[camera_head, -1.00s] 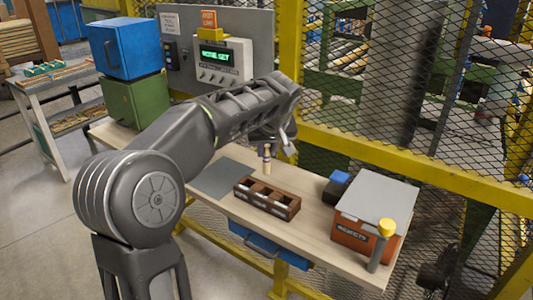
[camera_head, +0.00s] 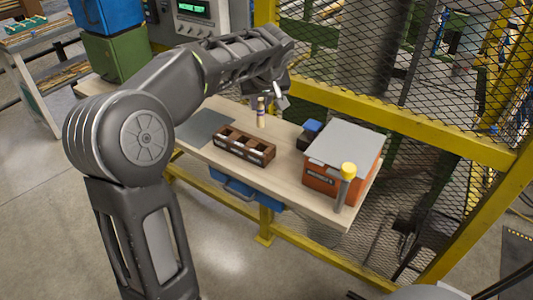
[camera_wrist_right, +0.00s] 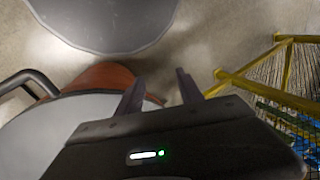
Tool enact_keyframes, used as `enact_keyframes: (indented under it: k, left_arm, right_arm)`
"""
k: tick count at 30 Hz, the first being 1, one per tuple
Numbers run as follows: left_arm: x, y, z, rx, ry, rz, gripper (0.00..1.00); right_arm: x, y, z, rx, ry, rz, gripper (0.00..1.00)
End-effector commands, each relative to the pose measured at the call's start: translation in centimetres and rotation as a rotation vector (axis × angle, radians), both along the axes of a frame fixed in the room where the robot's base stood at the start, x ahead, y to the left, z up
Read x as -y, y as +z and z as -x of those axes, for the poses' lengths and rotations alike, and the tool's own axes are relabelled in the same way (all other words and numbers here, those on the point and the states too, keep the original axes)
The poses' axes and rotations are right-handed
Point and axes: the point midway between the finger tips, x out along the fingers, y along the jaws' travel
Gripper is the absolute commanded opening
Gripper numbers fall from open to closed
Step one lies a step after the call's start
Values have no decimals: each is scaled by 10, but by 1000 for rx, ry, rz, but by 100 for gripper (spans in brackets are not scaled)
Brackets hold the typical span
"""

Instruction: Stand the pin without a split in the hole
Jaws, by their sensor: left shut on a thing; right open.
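A small light wooden pin (camera_head: 261,115) with a dark band is upright under my left gripper (camera_head: 268,98) in the head view. The left gripper is shut on its upper part, behind the brown rack. Whether the pin has a split is too small to tell. The dark brown rack (camera_head: 218,139) with several compartments lies on the bench; pale labels show on its front. I cannot make out a hole. My right gripper (camera_wrist_right: 160,92) is open and empty in the right wrist view, away from the bench top.
The wooden bench (camera_head: 290,190) also carries a grey mat (camera_head: 205,128), an orange box with a grey top (camera_head: 345,150), a small blue-and-black item (camera_head: 308,133) and a yellow-capped post (camera_head: 347,172). A yellow-framed mesh fence (camera_head: 400,110) stands behind.

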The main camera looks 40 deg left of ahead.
Motion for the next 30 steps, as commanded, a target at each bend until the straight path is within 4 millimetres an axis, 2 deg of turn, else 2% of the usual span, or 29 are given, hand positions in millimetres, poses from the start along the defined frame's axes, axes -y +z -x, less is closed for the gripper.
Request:
enact_keyframes:
  k: [4,7,16,26,30]
  left_arm:
    - [0,-1,0,0,-1,0,0]
    - [0,-10,0,-4,-1,-1,0]
    - [0,-58,0,-2,-1,-1,0]
    - [0,-63,0,0,-1,-1,0]
    - [1,-74,0,-3,-3,0,0]
  right_arm:
    - [0,0,0,0,1,0,44]
    - [0,1,0,-1,-1,1,44]
    - [0,7,1,-3,-1,2,44]
    - [1,6,1,-3,-1,3,44]
    - [1,8,1,-4,-1,2,44]
